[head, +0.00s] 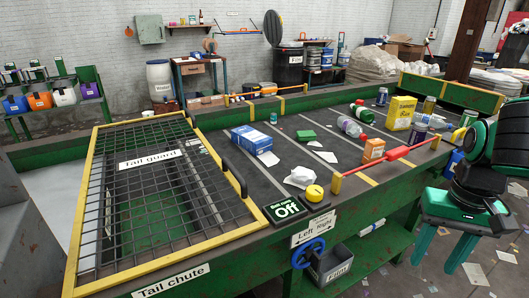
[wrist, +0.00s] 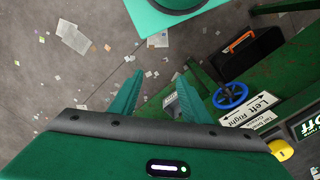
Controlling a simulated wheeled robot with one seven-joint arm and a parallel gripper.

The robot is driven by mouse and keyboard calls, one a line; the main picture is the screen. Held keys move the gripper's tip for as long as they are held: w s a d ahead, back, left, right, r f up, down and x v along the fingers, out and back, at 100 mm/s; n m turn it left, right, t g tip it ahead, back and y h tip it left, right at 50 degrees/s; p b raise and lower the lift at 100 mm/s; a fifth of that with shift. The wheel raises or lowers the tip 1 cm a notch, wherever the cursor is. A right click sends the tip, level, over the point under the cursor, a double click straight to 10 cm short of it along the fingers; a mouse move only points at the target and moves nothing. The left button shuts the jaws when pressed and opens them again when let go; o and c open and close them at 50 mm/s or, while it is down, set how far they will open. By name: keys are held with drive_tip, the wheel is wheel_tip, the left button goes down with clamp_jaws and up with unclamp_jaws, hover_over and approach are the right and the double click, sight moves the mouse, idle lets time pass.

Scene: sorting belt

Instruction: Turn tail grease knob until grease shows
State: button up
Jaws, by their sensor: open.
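A blue handwheel (head: 308,252) sits on the belt's front side under a "Left Right" sign (head: 313,230); the wheel also shows in the wrist view (wrist: 230,96).
A yellow button (head: 315,192) stands beside a sign reading "Off" (head: 286,209). A red bar (head: 392,158) runs along the belt's front edge. Boxes and bottles lie on the belt (head: 285,160). The floor in front holds scattered paper.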

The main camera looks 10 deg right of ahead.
idle(0.3)
drive_tip(key=shift+w+f, duration=0.15)
drive_tip(key=shift+w, duration=0.3)
drive_tip(key=shift+o, duration=1.4)
drive_tip(key=shift+s, duration=0.1)
drive_tip(key=n, duration=2)
approach(315, 189)
wheel_tip(315, 189, down, 9)
drive_tip(key=shift+a+r, duration=0.1)
drive_tip(key=shift+c, duration=0.6)
drive_tip(key=c, duration=0.9)
